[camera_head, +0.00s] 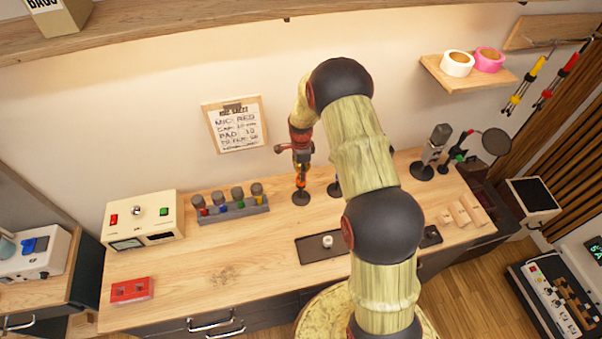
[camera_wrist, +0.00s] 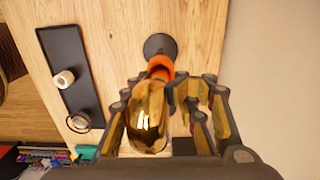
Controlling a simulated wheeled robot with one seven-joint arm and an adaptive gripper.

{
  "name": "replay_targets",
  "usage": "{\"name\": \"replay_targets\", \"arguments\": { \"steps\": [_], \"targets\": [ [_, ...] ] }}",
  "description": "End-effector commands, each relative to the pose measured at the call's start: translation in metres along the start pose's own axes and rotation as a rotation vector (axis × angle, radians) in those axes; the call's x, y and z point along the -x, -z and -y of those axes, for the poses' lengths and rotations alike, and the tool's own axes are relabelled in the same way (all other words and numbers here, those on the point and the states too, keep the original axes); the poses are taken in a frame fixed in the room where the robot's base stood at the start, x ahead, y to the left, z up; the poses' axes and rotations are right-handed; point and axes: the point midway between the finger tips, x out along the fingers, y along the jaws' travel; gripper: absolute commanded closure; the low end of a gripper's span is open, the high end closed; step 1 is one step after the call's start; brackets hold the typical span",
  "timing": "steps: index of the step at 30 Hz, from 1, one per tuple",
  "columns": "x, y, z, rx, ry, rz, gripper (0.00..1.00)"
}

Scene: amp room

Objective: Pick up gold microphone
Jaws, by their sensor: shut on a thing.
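The gold microphone (camera_wrist: 147,122) shows large and shiny in the wrist view, between the fingers of my gripper (camera_wrist: 160,92). My gripper is shut on it. An orange collar (camera_wrist: 160,68) sits at its lower end, above a round dark base (camera_wrist: 160,46). In the head view, my gripper (camera_head: 301,152) is over the back of the desk, and the dark base (camera_head: 300,198) appears to rest on the wood below it. The fingers and arm hide most of the microphone in the head view.
On the wooden desk (camera_head: 200,268) stand a cream control box (camera_head: 143,219), a rack of several microphones (camera_head: 231,206) and a red box (camera_head: 131,290). A black tray (camera_head: 312,250) holds a white roll (camera_head: 327,241). A grey microphone (camera_head: 434,146) stands to the right. The wall is close behind.

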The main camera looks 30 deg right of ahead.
Motion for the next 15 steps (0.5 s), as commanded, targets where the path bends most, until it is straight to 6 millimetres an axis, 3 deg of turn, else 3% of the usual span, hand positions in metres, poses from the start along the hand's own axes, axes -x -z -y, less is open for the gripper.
{"name": "replay_targets", "arguments": {
  "steps": [8,13,15],
  "targets": [
    [0.011,0.0,0.003,0.0,0.009,0.0,1.0],
    [0.032,0.0,0.004,0.0,0.01,0.0,1.0],
    [0.042,0.009,-0.002,-0.003,0.009,0.0,1.0]
  ]
}}
